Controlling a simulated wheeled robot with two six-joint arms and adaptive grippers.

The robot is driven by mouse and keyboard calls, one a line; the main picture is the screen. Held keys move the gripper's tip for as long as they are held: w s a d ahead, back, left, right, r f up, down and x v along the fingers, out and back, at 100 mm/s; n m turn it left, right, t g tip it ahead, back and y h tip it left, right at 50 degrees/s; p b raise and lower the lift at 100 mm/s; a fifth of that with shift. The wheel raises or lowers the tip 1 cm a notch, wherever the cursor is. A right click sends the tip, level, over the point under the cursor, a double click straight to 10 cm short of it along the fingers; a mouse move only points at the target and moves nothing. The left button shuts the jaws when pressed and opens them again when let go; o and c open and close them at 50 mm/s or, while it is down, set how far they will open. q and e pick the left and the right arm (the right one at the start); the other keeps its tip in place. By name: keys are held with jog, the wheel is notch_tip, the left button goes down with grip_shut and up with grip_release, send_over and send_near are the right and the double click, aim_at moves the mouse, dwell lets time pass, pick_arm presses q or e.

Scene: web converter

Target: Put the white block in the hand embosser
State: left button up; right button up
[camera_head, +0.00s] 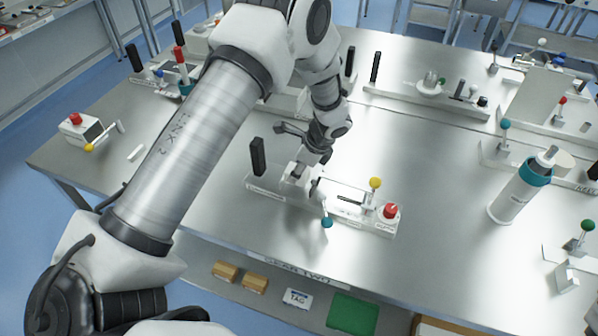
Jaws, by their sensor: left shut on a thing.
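My left gripper (299,172) points down at the front middle of the steel table, over a low white station. It is shut on a small white piece, which I take to be the white block (295,179); the fingers hide much of it. The station, which looks like the hand embosser (265,188), has a black upright post, a blue-knobbed lever (326,222), a yellow knob (375,183) and a red button (390,210). I cannot tell whether the white piece touches the station. My right gripper is out of view.
A white bottle with a teal collar (521,187) stands at right. A red-button box (82,131) and a small white strip (136,153) are at left. Other lever stations line the back and right. A shelf below holds boxes and a green mat (352,314).

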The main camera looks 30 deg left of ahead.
pick_arm(q)
jog(key=f, duration=0.1)
jog(key=w+f, duration=0.1)
jog(key=f, duration=0.1)
jog(key=shift+f+p, duration=0.15)
jog(key=shift+p, duration=0.2)
jog(key=shift+w+f, duration=0.15)
jog(key=shift+f, duration=0.05)
jog(key=shift+s+r, duration=0.15)
jog(key=shift+s, duration=0.25)
jog(key=o, duration=1.3)
jog(key=shift+w+f, duration=0.25)
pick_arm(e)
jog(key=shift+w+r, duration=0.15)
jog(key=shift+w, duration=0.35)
pick_arm(q)
jog(key=shift+r, duration=0.1)
